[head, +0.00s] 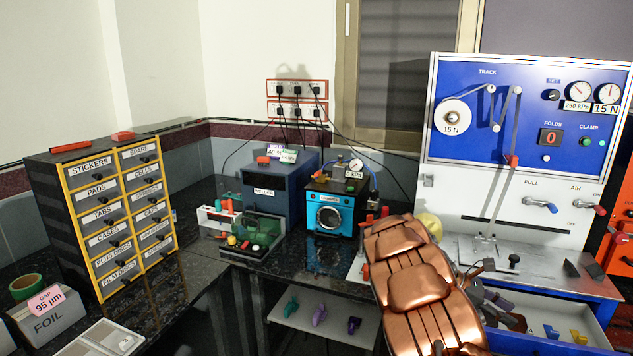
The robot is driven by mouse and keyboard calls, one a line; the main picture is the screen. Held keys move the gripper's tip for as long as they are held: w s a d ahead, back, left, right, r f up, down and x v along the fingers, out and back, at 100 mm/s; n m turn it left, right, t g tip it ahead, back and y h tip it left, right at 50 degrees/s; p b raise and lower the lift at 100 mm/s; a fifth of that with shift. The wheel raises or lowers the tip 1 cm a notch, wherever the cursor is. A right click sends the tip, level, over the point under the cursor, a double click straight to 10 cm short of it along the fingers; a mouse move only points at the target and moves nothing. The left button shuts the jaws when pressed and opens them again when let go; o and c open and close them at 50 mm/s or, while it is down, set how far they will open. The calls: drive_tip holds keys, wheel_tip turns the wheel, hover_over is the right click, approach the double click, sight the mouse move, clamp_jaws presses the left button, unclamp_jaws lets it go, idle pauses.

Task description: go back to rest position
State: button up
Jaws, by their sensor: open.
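My copper-coloured arm rises from the bottom edge at the lower right of the head view. My gripper (508,311) seems to be the dark parts just right of the arm, in front of the blue-and-white test machine (466,197). It is open and I see nothing held in it. The arm hides part of it, and its fingertips are hard to make out.
A labelled drawer cabinet (68,215) stands at left, near a foil box (51,319). A dark blue box (266,199) and a light blue device (335,213) stand on the black bench. An open drawer (547,341) juts out at lower right.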

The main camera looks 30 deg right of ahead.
drive_tip(key=s+a+r+m+t+y, duration=0.1)
drive_tip(key=a+r+m+t+y, duration=0.15)
drive_tip(key=a, duration=0.95)
drive_tip(key=s+a+r+m+t+y, duration=0.1)
drive_tip(key=s+a+r+m+t, duration=0.2)
drive_tip(key=a, duration=0.8)
drive_tip(key=s+a+f+m+t+y, duration=0.1)
drive_tip(key=s+a, duration=0.3)
drive_tip(key=a, duration=0.9)
drive_tip(key=s+a+f+m+t+y+b, duration=0.1)
drive_tip(key=s+a+y, duration=0.3)
drive_tip(key=a, duration=1)
drive_tip(key=shift+s+f+t+b, duration=0.2)
drive_tip(key=shift+f+t+b, duration=0.15)
drive_tip(key=shift+f, duration=0.2)
drive_tip(key=shift+o, duration=0.5)
drive_tip(key=shift+s+a+m+y, duration=0.2)
drive_tip(key=shift+a+m+y, duration=0.05)
drive_tip(key=shift+a, duration=0.15)
drive_tip(key=shift+c, duration=0.5)
drive_tip(key=shift+a, duration=0.15)
